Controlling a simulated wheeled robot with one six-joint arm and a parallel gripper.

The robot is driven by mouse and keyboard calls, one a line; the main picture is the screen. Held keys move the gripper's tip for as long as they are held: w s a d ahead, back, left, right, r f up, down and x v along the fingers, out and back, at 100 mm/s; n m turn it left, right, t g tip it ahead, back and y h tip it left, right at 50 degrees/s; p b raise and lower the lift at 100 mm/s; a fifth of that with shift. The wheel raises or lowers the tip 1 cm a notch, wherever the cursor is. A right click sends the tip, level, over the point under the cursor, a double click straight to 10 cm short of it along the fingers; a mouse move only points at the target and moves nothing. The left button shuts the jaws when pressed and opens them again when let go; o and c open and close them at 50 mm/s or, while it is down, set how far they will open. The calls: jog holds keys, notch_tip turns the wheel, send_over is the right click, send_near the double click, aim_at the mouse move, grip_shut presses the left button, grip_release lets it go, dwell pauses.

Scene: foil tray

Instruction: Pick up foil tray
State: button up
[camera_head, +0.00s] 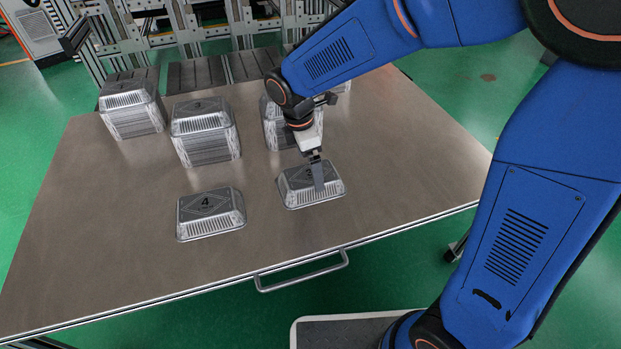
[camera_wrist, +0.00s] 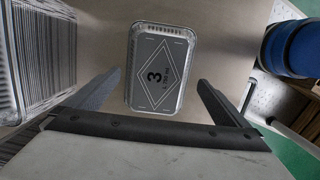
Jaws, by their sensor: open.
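Another foil tray marked 4 (camera_head: 208,211) lies to the left, apart from the first. I cannot tell whether the fingers touch the tray marked 3.
Stacks of foil trays stand at the back left (camera_head: 132,110), the back middle (camera_head: 205,135) and behind my gripper (camera_head: 275,125), partly hidden by my arm. The metal table (camera_head: 110,250) is clear at the front left and right. A handle (camera_head: 300,275) sticks out from its front edge.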

aim_at(310, 174)
jog(key=shift+w+d+f, duration=0.1)
jog(key=shift+f, duration=1.05)
jog(key=shift+w+f, duration=0.1)
jog(key=shift+f, duration=1.05)
jog(key=c, duration=0.8)
jog(key=shift+c, duration=0.2)
